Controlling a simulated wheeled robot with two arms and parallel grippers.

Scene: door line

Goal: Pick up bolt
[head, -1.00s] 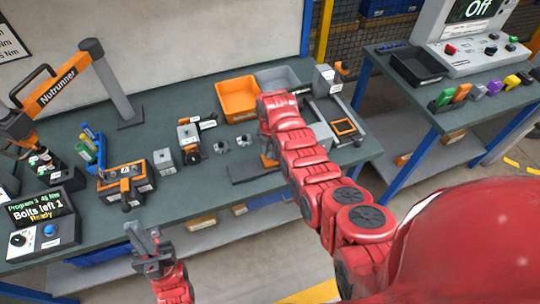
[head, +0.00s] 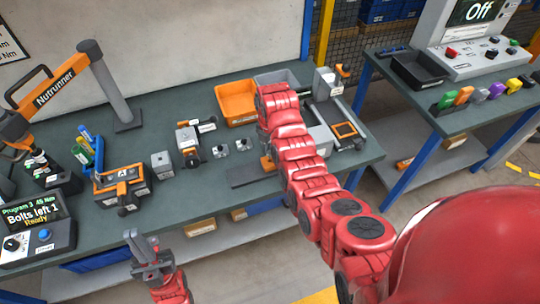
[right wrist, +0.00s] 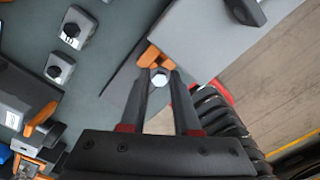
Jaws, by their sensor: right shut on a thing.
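The bolt (right wrist: 159,77) shows in the right wrist view as a pale metal hex head between the fingertips of my right gripper (right wrist: 160,80). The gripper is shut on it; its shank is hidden. An orange part (right wrist: 150,55) lies just beyond it, over a grey plate. In the head view my right arm covers that gripper and the bolt. My left gripper (head: 146,246) is empty at the lower left, in front of the bench edge, with its fingers apart.
Two small grey blocks with dark round tops (right wrist: 76,26) stand on the bench, left of my right gripper in the wrist view. An orange bin (head: 236,103) and a grey bin (head: 277,78) stand behind. The nutrunner stand (head: 120,90) is at the left.

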